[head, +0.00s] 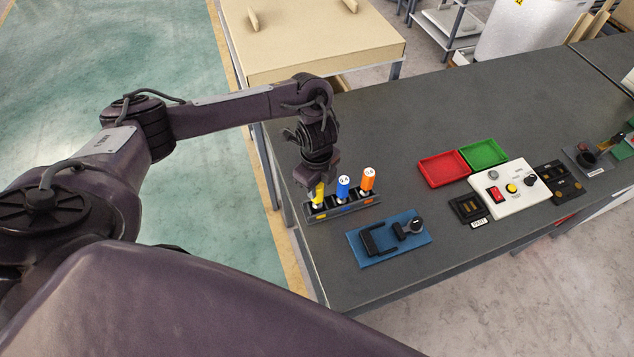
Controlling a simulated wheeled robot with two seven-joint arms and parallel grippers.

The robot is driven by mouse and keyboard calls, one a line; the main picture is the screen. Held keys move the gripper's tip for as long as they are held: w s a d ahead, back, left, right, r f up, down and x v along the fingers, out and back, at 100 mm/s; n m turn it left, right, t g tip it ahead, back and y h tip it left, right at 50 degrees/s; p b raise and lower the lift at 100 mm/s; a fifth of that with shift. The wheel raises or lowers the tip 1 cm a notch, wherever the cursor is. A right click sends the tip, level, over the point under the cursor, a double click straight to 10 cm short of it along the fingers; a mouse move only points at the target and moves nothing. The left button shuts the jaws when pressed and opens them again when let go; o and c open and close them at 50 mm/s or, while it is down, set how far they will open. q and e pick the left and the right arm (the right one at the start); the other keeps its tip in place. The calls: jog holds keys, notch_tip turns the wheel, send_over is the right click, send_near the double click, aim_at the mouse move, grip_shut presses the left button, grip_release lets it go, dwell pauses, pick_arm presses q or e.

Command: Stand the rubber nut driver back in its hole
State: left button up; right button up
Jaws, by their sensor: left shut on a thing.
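My left gripper (317,180) points down at the left end of a small dark rack (343,209) on the grey table. It is shut on a yellow-handled driver (318,195), which looks roughly upright. The jaws hide the top of its handle. Its lower end is at the rack's left end, but I cannot tell whether it is in a hole or just above it. A blue-handled driver (343,188) and an orange-handled driver (368,180) stand upright in the rack to the right. My right gripper is not in view.
A blue mat (415,244) with black tools lies in front of the rack. Red (441,169) and green (484,153) trays and a white switch panel (510,187) are to the right. The grey table (400,130) is clear behind the rack.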

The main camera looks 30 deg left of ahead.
pick_arm(q)
jog(key=shift+f, duration=0.25)
dwell(0.5)
jog(key=shift+f+b, duration=0.45)
jog(key=shift+b, duration=0.05)
jog(key=o, duration=1.5)
notch_tip(320, 180, up, 5)
jog(key=p, duration=0.5)
jog(key=shift+r+p, duration=0.6)
jog(key=shift+r, duration=0.45)
